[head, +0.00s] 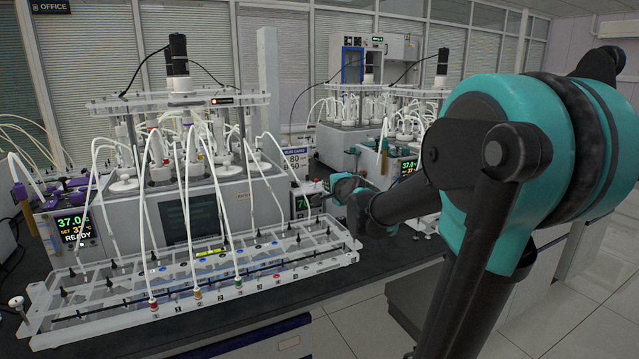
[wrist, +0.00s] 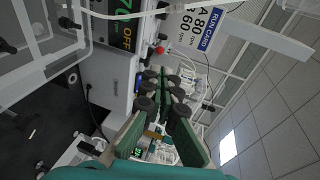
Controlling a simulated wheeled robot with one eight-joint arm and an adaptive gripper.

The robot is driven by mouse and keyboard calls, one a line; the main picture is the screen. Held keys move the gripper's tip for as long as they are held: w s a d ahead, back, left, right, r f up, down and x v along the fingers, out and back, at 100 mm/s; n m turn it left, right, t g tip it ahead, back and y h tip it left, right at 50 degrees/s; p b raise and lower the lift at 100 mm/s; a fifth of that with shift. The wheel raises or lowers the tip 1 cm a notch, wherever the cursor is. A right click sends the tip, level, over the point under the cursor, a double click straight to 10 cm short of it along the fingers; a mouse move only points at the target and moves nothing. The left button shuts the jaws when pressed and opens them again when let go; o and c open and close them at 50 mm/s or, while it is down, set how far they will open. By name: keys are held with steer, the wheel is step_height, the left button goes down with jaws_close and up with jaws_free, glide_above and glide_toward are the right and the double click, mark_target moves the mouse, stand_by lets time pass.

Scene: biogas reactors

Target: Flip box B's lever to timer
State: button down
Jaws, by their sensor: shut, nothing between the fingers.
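A control box (head: 303,203) with a lit display stands behind the rack in the head view, partly hidden by my gripper (head: 342,187). In the wrist view a white box (wrist: 112,68) shows a green "70" and an orange "OFF" on its display (wrist: 125,32). A red knob (wrist: 159,50) and a small dark part stick out from its face. I cannot read a letter on the box or tell the lever's setting. My gripper (wrist: 163,90) is shut and empty, in front of and apart from the box face.
A run card (wrist: 200,30) stands beside the box; it also shows in the head view (head: 295,162). A long clear rack (head: 190,275) with white tubes fills the front bench. Reactor bottles (head: 160,150) stand left, and more equipment (head: 345,135) stands behind.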

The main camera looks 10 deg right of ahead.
mark_target(317, 181)
steer(key=x, duration=0.9)
steer(key=shift+w+a+r, duration=0.1)
steer(key=shift+w+r, duration=0.25)
stand_by(1.5)
steer(key=shift+w+r+g, duration=0.1)
steer(key=shift+g, duration=0.4)
steer(key=shift+w+a+r+n+g+h, duration=0.25)
steer(key=shift+w+g, duration=0.2)
steer(key=shift+g, duration=0.6)
steer(key=shift+w+a+r+g+h, duration=0.15)
steer(key=shift+w+g+h, duration=0.3)
steer(key=shift+g, duration=0.55)
steer(key=shift+w+a+r+n+g+h, duration=0.2)
steer(key=shift+w+g, duration=0.3)
steer(key=shift+g, duration=0.55)
steer(key=shift+d, duration=0.1)
steer(key=shift+r, duration=0.15)
steer(key=shift+r, duration=0.7)
